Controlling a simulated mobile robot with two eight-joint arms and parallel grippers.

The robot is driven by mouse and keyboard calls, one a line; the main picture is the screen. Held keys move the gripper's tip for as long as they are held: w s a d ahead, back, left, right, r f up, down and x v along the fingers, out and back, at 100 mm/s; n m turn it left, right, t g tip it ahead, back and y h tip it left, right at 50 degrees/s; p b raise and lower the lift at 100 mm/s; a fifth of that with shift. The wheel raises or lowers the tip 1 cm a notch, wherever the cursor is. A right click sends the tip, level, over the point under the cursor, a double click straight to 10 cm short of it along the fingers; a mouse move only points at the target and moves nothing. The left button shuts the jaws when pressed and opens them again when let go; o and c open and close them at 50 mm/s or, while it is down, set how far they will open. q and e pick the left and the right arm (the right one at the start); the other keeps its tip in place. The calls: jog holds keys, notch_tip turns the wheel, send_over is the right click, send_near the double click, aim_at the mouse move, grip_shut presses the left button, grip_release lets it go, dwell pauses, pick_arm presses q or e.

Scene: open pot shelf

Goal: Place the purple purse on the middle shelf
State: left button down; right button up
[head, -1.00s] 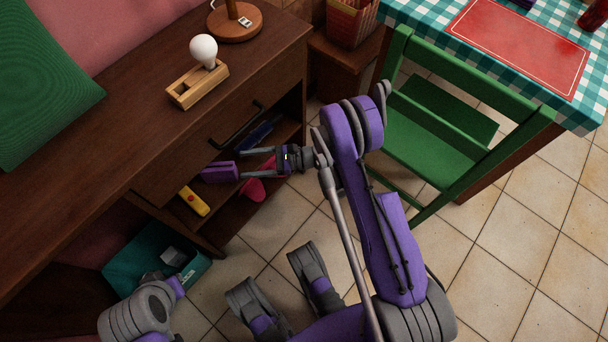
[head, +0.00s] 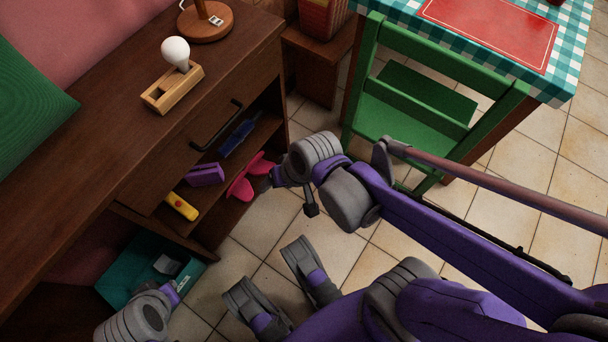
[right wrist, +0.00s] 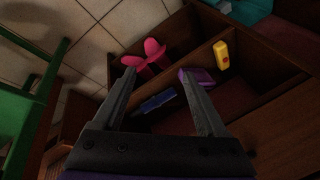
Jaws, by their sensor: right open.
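The purple purse (head: 205,174) lies on a shelf board of the dark wooden unit, below the drawer. It also shows in the right wrist view (right wrist: 202,76), partly hidden behind one finger. My right gripper (right wrist: 157,75) is open with nothing between its fingers. In the head view it is outside the unit's open front, right of the purse, mostly hidden by my wrist. The middle shelf board (right wrist: 185,84) has a raised-looking front edge and also carries a blue item (right wrist: 158,101). My left gripper's fingers do not show; only part of that arm appears at bottom left.
A yellow item (head: 182,206) lies left of the purse. A pink item (head: 252,177) lies lower, beyond the board's edge. A teal box (head: 125,284) stands at lower left. A green chair (head: 415,125) stands at right. Tiled floor is open before the unit.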

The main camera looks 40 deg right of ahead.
jog(key=s+d+n+h, duration=0.2)
jog(key=s+d+n, duration=0.1)
jog(key=s+n, duration=0.1)
jog(key=shift+s+d+r+t+h, duration=0.3)
jog(key=shift+s+d+r, duration=0.1)
jog(key=shift+s, duration=0.15)
